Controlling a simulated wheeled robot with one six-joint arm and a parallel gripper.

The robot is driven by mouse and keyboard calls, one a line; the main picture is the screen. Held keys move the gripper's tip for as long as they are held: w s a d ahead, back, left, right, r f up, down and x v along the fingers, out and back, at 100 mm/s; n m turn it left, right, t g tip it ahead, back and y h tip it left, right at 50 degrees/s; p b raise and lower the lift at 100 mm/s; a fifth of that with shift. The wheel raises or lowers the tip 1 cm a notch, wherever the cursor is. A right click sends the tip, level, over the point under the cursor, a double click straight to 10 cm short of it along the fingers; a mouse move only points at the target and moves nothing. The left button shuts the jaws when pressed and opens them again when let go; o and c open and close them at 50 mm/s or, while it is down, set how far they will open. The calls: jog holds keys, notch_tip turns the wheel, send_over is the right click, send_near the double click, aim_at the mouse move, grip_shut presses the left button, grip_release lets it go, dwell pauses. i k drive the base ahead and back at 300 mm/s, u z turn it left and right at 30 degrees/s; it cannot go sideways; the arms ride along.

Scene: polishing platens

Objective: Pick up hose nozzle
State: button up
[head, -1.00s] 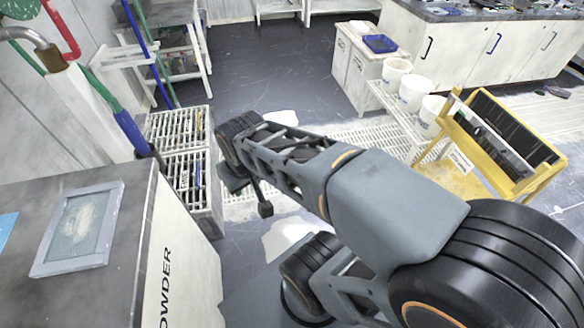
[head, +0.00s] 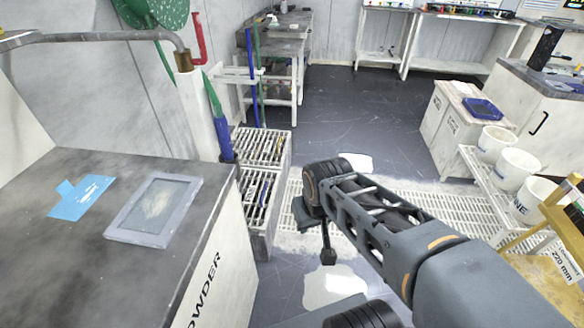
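A blue sleeve with a dark tip (head: 223,138) hangs at the lower end of a green hose, beside a white post (head: 200,105). It looks like the hose nozzle, but I cannot be sure. My arm reaches in from the lower right. Dark parts at its far end, which seem to be my gripper (head: 328,255), point down over the floor, to the right of and nearer than the blue sleeve, and apart from it. The fingers are too small and dark to show whether they are open. I see nothing held.
A dark-topped powder cabinet (head: 50,265) at left carries a framed pane (head: 153,210) and a blue sheet (head: 80,196). Slatted racks (head: 262,150) stand left of my arm. White buckets (head: 513,168) and a yellow stand (head: 560,225) are at right. The dark floor behind is open.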

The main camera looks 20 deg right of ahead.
aim_at(220, 122)
jog(key=k, duration=0.5)
jog(key=z, duration=1.05)
jog(key=i, duration=0.85)
jog(key=u, duration=2.8)
